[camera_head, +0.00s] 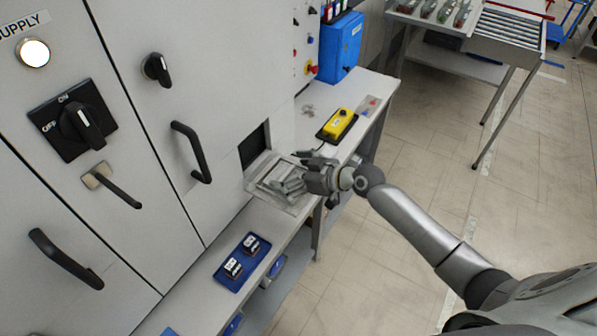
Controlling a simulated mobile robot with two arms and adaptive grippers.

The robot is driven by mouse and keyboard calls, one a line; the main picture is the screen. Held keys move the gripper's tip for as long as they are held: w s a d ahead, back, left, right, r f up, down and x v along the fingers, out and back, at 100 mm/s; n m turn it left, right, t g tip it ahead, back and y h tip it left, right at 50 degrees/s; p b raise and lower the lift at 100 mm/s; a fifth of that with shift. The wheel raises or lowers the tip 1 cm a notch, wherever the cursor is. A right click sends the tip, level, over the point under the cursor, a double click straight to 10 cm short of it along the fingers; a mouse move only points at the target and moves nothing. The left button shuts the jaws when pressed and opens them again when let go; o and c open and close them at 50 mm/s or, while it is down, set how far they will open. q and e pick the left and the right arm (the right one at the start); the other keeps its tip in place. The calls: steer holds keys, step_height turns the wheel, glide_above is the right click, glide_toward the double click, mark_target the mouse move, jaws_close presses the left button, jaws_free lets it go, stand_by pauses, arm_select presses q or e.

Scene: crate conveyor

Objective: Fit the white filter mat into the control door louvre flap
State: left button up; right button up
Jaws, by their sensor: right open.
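The control door louvre flap (258,181) hangs open, tilted outward below a dark rectangular opening (254,145) in the grey cabinet door. My right gripper (293,174) is at the flap's right side, its fingers open over the flap and covering part of it. Pale and grey surfaces show inside the flap. I cannot make out the white filter mat as a separate piece there, nor whether the gripper touches the flap. My left gripper is not in view.
A narrow bench (213,292) runs below the doors, with a blue tray (228,281) holding two small dark parts. A yellow control box (338,124) and a blue box (340,46) stand farther back. Black door handles (192,152) stick out at left. Floor is open at right.

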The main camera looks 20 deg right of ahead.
steer(key=shift+r, duration=0.35)
steer(key=shift+r+p, duration=0.35)
steer(key=shift+p, duration=0.35)
steer(key=b+v, duration=0.3)
steer(key=v, duration=0.9)
steer(key=shift+f, duration=0.2)
